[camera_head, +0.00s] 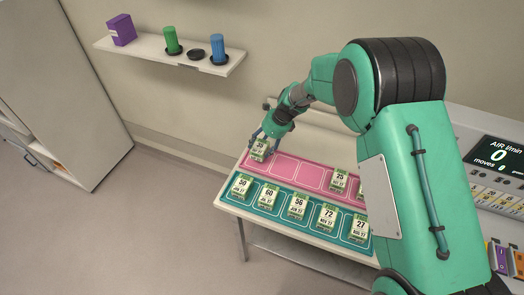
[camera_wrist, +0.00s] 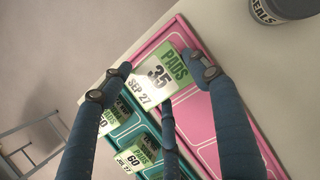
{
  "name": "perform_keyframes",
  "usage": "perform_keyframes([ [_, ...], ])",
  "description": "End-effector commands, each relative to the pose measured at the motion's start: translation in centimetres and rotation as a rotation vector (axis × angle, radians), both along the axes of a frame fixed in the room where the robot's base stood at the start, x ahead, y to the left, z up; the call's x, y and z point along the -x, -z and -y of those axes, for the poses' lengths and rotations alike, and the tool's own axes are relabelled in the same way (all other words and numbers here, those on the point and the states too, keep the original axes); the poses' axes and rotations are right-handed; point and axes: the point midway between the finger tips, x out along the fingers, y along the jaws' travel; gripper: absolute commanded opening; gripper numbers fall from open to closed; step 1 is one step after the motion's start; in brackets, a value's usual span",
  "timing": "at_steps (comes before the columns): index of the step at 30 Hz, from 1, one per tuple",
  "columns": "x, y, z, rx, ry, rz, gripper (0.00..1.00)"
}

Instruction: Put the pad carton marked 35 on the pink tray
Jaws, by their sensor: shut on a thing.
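The pad carton marked 35 (camera_head: 260,147) is white and green and sits at the left end of the pink tray (camera_head: 284,166). It also shows in the wrist view (camera_wrist: 157,75), with "SEP 27" on its label, over the tray's end compartment. My gripper (camera_head: 268,135) is shut on this carton, with its blue fingers on either side of it in the wrist view (camera_wrist: 155,85). I cannot tell whether the carton's base touches the tray.
A teal tray (camera_head: 228,194) in front holds several cartons, among them one marked 50 (camera_head: 241,185) and one marked 60 (camera_head: 268,195). A carton marked 25 (camera_head: 340,178) stands farther right on the pink tray. Empty compartments lie between. A dark-lidded container (camera_wrist: 284,8) stands behind.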

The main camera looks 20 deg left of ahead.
Motion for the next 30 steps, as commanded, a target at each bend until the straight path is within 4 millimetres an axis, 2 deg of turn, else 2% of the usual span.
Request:
perform_keyframes([
  [3,0.0,1.7,0.0,0.001,-0.002,-0.001,0.28],
  [8,0.0,3.3,0.0,0.0,0.0,0.0,0.28],
  [22,0.0,3.8,0.0,0.0,-0.001,0.0,0.28],
  [23,0.0,3.8,0.0,0.0,-0.001,0.0,0.64],
  [24,0.0,3.8,0.0,0.0,-0.001,0.0,0.72],
  [25,0.0,3.8,0.0,0.0,-0.001,0.0,0.78],
  [30,0.0,3.8,0.0,0.0,-0.001,0.0,0.8],
])
